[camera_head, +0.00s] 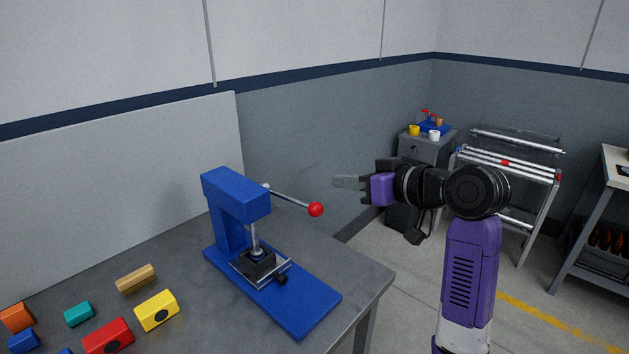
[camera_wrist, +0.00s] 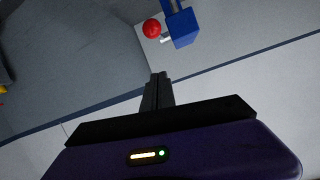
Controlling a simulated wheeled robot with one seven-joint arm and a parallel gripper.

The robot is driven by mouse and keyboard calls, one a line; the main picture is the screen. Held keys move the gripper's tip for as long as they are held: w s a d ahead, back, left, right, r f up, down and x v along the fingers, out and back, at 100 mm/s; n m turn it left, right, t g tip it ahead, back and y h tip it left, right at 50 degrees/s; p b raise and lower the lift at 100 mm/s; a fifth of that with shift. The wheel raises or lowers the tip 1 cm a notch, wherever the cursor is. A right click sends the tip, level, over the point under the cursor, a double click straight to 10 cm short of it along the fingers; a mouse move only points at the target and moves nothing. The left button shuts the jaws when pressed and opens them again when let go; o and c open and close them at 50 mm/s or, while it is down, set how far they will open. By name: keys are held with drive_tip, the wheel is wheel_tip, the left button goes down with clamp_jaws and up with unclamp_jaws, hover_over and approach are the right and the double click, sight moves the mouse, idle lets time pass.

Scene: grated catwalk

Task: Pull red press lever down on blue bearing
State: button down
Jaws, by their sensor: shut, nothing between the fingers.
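A blue press (camera_head: 226,205) stands on the grey table, with a flat blue base. Its lever (camera_head: 288,198) is a silver rod sticking out to the right, ending in a red ball (camera_head: 316,209). In the wrist view the red ball (camera_wrist: 152,28) and blue press head (camera_wrist: 182,28) lie beyond my shut fingertips (camera_wrist: 159,76).
Red (camera_head: 108,337), yellow (camera_head: 157,310), teal (camera_head: 79,313), orange and wooden blocks lie at the table's front left. A grey panel (camera_head: 110,190) stands behind the press. A cabinet (camera_head: 425,150) and a rack (camera_head: 510,172) stand farther right.

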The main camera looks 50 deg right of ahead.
drive_tip(key=p, duration=0.2)
hover_over(320, 205)
drive_tip(key=w, duration=0.3)
wheel_tip(320, 205, down, 3)
drive_tip(key=shift+s+d+f, duration=0.25)
drive_tip(key=shift+s+f, duration=0.55)
drive_tip(key=shift+f, duration=0.2)
drive_tip(key=shift+s+a+f, duration=0.15)
drive_tip(key=shift+s+f, duration=0.3)
drive_tip(key=shift+f, duration=0.2)
drive_tip(key=shift+f, duration=0.1)
drive_tip(key=shift+s+a+f+b, duration=0.1)
drive_tip(key=shift+s+f+b, duration=0.25)
drive_tip(key=shift+f+b, duration=0.4)
